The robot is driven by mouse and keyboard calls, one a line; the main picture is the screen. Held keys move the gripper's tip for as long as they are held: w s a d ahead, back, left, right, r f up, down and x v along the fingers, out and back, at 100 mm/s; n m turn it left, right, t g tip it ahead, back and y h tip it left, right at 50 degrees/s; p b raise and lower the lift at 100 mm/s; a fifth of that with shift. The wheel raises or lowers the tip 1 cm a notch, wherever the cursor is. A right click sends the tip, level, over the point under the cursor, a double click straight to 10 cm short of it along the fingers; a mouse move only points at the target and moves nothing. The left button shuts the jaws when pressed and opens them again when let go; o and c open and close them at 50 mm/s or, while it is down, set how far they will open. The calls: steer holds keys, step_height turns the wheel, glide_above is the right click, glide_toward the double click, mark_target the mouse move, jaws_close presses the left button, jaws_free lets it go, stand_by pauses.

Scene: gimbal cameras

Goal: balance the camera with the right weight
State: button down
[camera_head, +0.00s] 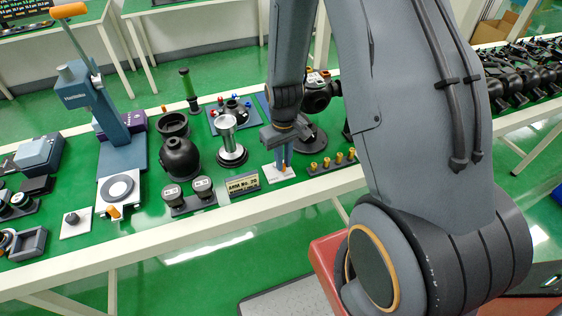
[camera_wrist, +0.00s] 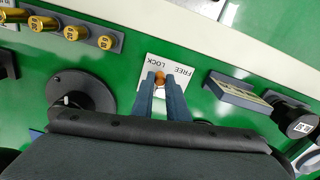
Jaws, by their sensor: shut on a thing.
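My gripper (camera_head: 281,158) is low over a white plate (camera_head: 270,172) on the green bench. In the wrist view its fingers (camera_wrist: 160,84) are closed around a small orange lever or knob (camera_wrist: 159,79) on that plate, which reads FREE and LOCK (camera_wrist: 178,66). Right of it in the head view, a dark rack (camera_head: 318,169) carries several brass weights (camera_head: 339,158); in the wrist view the weights (camera_wrist: 71,32) have numbers on their ends. A black ball-shaped camera unit (camera_head: 318,97) stands behind my gripper, partly hidden by my arm. Its round base (camera_wrist: 75,95) shows in the wrist view.
A sign reading ARM No. 20 (camera_head: 243,184) and two labelled black cylinders (camera_head: 203,187) stand left of the plate. A silver post (camera_head: 229,140), black housings (camera_head: 181,158) and a blue press (camera_head: 95,105) stand farther left. The bench's white front edge (camera_head: 180,224) is near.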

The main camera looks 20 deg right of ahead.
steer(key=shift+w+d+n, duration=0.25)
steer(key=shift+d+n, duration=0.05)
steer(key=shift+n, duration=0.6)
steer(key=c, duration=1.7)
jaws_free()
steer(key=shift+c, duration=0.2)
step_height(320, 180, up, 6)
steer(key=shift+r+b, duration=0.25)
steer(key=shift+b, duration=0.65)
steer(key=shift+r, duration=0.7)
